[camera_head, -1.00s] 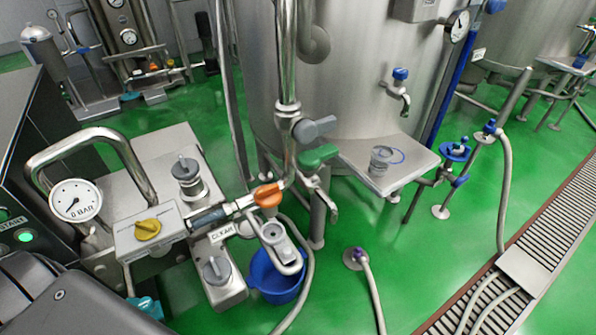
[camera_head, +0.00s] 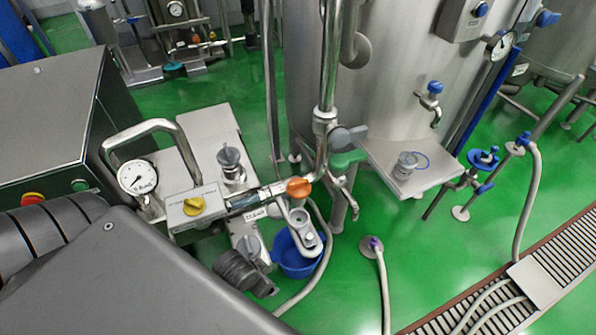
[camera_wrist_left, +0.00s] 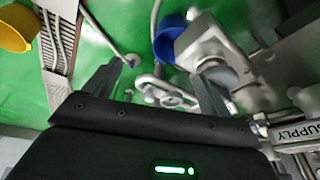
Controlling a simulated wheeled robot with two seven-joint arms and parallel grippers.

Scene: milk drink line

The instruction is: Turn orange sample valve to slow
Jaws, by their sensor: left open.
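The orange valve handle (camera_head: 299,188) sits on the steel pipe joint at the middle of the head view, at the right end of a dark sleeved fitting (camera_head: 243,203). It seems to lie roughly along that fitting. My left arm comes in from the lower left, and the dark end of it (camera_head: 245,272) is below and left of the orange handle, apart from it in the picture. In the left wrist view my left gripper (camera_wrist_left: 163,70) has its two fingers wide apart with nothing held. I cannot make out the orange handle there. My right gripper is not in view.
A green handle (camera_head: 348,159) and a grey handle (camera_head: 345,138) are close right of the orange one. A blue bucket (camera_head: 298,262) stands below. A yellow knob (camera_head: 194,206), pressure gauge (camera_head: 137,177) and bent steel pipe (camera_head: 150,128) are to the left.

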